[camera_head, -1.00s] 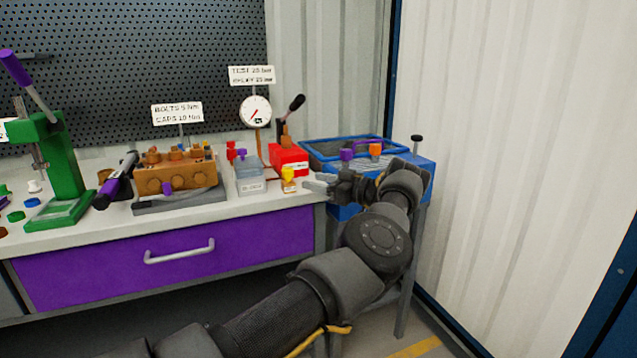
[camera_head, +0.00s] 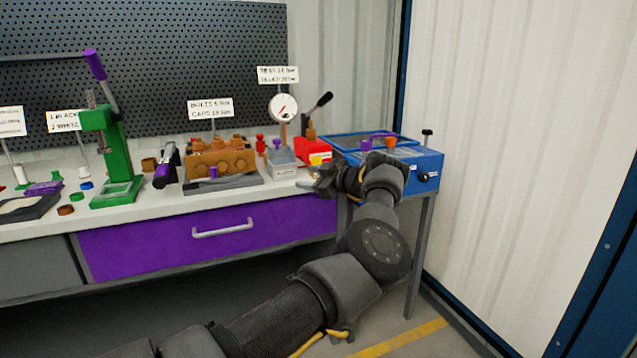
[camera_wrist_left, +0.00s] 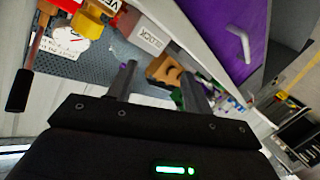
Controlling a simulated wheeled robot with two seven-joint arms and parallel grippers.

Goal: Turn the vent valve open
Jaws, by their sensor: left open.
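The red hand pump (camera_head: 313,151) stands on the bench with its black-gripped lever raised. In the left wrist view a red block with a white label, partly reading "VE" (camera_wrist_left: 112,4), sits at the top edge beside a yellow part (camera_wrist_left: 86,24). In the head view the yellow part is mostly hidden behind my gripper. My left gripper (camera_head: 310,178) is open and empty at the bench's front edge, in front of the pump. Its two fingers (camera_wrist_left: 158,70) show apart in the wrist view, with the yellow part off to their upper left, not between them. My right gripper is not in view.
A grey block (camera_head: 283,163) with a purple knob stands left of the pump, near the gauge (camera_head: 284,107). A blue tub (camera_head: 425,160) stands at right. The purple drawer (camera_head: 150,243) is below.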

